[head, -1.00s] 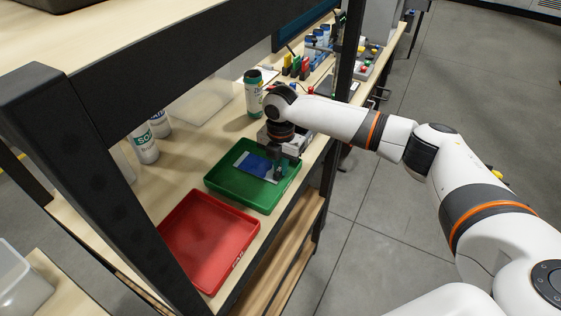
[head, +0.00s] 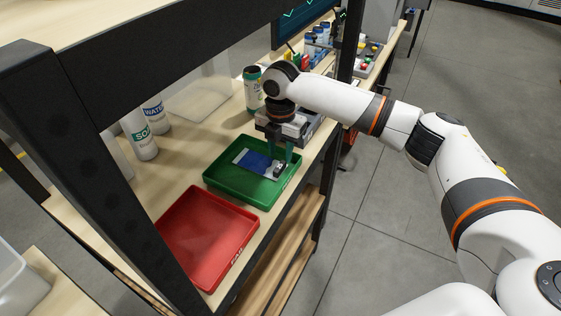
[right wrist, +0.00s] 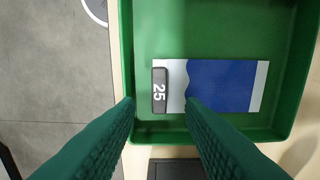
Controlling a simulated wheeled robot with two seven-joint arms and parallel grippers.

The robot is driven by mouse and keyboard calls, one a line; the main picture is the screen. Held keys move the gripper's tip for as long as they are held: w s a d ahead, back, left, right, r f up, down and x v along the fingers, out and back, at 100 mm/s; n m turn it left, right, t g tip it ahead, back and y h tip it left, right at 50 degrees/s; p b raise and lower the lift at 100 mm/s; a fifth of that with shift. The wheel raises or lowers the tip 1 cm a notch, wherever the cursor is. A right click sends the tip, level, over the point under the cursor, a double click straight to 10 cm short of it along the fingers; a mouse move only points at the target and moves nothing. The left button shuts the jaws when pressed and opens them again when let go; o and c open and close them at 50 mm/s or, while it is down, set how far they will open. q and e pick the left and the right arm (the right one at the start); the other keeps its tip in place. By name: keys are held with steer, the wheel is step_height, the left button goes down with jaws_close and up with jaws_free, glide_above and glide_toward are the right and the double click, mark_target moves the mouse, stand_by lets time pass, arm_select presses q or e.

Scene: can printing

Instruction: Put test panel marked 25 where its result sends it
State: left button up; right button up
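The test panel marked 25 (head: 256,161) lies in the green tray (head: 223,184). It is a white plate with a blue painted area and a dark block at one end. In the right wrist view the panel (right wrist: 225,86) shows the number 25 on its block, flat on the floor of the green tray (right wrist: 220,25). My right gripper (head: 281,158) is above the tray's near right end, with its fingers apart and nothing between them. Its fingers also show in the right wrist view (right wrist: 160,110). My left gripper is not in view.
A red tray (head: 207,232) beside the green one looks empty. White bottles (head: 143,137) and a green-capped container (head: 253,88) stand behind on the bench. A dark shelf post (head: 100,170) rises in front at left. Coloured items (head: 312,58) crowd the far bench.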

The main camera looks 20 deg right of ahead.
step_height(320, 180, up, 8)
steer(key=b, duration=0.1)
steer(key=shift+b, duration=0.4)
steer(key=shift+f, duration=0.15)
